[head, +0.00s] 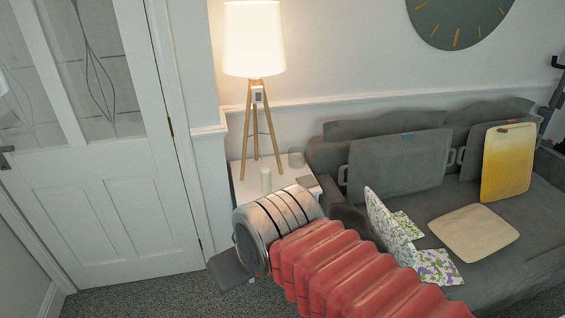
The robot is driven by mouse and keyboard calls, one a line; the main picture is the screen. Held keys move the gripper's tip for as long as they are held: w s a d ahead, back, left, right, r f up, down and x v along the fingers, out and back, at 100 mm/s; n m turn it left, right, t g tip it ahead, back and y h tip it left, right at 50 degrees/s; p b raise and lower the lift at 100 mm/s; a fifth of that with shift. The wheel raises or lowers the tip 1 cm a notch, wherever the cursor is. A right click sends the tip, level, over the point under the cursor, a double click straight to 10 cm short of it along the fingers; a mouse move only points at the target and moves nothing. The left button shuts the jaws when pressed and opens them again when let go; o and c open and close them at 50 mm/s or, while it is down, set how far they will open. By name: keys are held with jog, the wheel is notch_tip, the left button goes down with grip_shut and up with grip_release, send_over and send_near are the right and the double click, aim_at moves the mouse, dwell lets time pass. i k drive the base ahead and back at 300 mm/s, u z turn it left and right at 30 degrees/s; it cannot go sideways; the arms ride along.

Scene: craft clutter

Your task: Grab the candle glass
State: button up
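A small clear glass (296,158), which looks like the candle glass, stands upright on the white side table (241,190), right of the lamp legs. A pale white cylinder (266,180) stands on the same table, nearer to me and left of the glass. My arm reaches in from the bottom right, and its metal end covers the table's near part. A dark grey flat piece (230,270) of my gripper shows below and left of the table, apart from the glass. The fingers cannot be made out, so whether it is open or shut is unclear.
A lit tripod lamp (254,110) stands on the table close to the glass. A small flat brown item (308,182) lies nearby. A grey sofa (522,222) with cushions is at right, a white door (120,220) at left. Carpet (135,298) is clear before the door.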

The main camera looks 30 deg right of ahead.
aim_at(297, 158)
jog(key=i, duration=1.85)
jog(key=z, duration=0.25)
